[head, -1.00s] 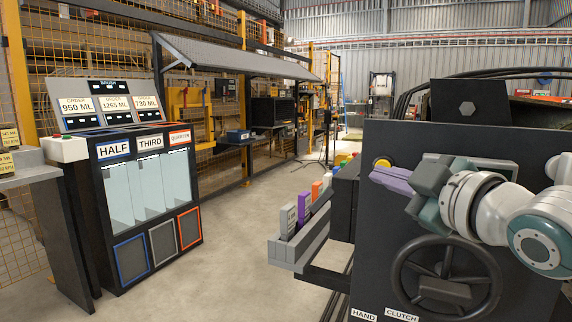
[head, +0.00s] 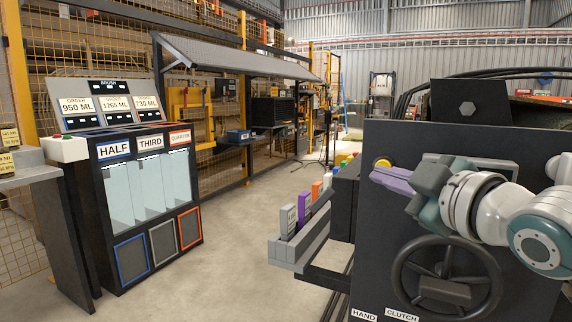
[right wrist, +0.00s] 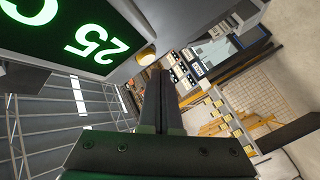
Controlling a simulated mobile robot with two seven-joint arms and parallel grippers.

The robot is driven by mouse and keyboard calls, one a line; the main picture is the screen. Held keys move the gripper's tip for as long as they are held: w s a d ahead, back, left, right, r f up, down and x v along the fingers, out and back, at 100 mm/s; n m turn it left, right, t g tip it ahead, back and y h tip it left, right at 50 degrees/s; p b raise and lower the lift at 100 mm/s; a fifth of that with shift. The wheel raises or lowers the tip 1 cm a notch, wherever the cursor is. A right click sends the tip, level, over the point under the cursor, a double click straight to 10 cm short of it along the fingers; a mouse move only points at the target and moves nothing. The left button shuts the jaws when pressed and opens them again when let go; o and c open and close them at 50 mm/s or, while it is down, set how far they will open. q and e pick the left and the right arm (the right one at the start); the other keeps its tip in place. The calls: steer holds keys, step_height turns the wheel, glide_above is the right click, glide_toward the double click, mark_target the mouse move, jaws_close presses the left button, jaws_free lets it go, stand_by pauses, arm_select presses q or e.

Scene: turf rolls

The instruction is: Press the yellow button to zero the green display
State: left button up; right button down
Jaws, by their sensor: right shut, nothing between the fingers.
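The yellow button (head: 382,163) is on the dark machine panel (head: 400,142), at its upper left. My right gripper (head: 374,174) is shut and empty, its purple fingers just below the button in the head view. In the right wrist view the closed fingertips (right wrist: 158,72) are close to the yellow button (right wrist: 146,56); I cannot tell whether they touch it. The green display (right wrist: 97,42) shows bright green digits, with "25" readable and the rest cut off by the frame edge. In the head view its grey frame (head: 508,168) is mostly hidden behind my right gripper. My left gripper is not in view.
A black handwheel (head: 445,278) is on the panel below my right arm. A grey rack (head: 300,245) with coloured tabs stands left of the machine. A cabinet (head: 150,210) labelled HALF, THIRD and QUARTER is at the left. The floor between is clear.

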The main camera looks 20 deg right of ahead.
steer(key=shift+w+d, duration=0.15)
steer(key=shift+w+d, duration=0.15)
steer(key=shift+d, duration=0.05)
steer(key=shift+w+d, duration=0.25)
steer(key=shift+d, duration=0.1)
stand_by(1.0)
steer(key=shift+s+a+p, duration=0.55)
steer(key=shift+a+p, duration=0.1)
steer(key=shift+p, duration=0.1)
